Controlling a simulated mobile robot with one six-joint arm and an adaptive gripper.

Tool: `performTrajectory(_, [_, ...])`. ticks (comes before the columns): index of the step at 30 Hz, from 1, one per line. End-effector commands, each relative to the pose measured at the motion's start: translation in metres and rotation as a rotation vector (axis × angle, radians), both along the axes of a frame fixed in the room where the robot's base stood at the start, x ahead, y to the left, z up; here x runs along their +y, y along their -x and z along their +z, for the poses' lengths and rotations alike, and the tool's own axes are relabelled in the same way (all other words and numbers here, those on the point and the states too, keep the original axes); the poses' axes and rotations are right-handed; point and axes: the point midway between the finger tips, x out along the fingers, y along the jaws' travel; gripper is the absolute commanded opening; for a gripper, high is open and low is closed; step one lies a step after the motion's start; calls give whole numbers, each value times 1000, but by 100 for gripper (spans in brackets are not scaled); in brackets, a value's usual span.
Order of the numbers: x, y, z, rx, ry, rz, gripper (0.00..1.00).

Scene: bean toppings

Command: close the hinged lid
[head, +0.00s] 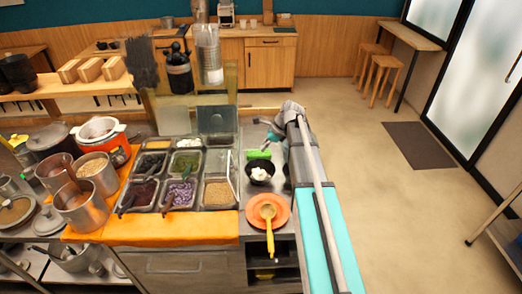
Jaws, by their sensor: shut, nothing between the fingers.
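A grey metal hinged lid (217,120) stands raised at the back of the toppings station, behind the right-hand column of pans. The topping pans (217,192) in front of it are uncovered and hold beans and other toppings. My gripper (266,137) is at the end of my arm, to the right of the lid and apart from it, above the right side of the counter. It is shut and empty. Its fingertips are small and partly unclear in this view.
A black bowl with white contents (260,172), a green item (258,155) and an orange plate (268,210) with a yellow ladle lie right of the pans. Metal pots (84,205) crowd the left. Tall utensil holders (208,55) stand behind the lid. Open floor lies right.

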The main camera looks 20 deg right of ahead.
Motion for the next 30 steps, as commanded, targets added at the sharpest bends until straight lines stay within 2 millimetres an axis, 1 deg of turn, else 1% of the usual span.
performTrajectory(1, [3,-1,-6,0,0,1,0])
performTrajectory(30, [44,-14,-78,-1,0,2,0])
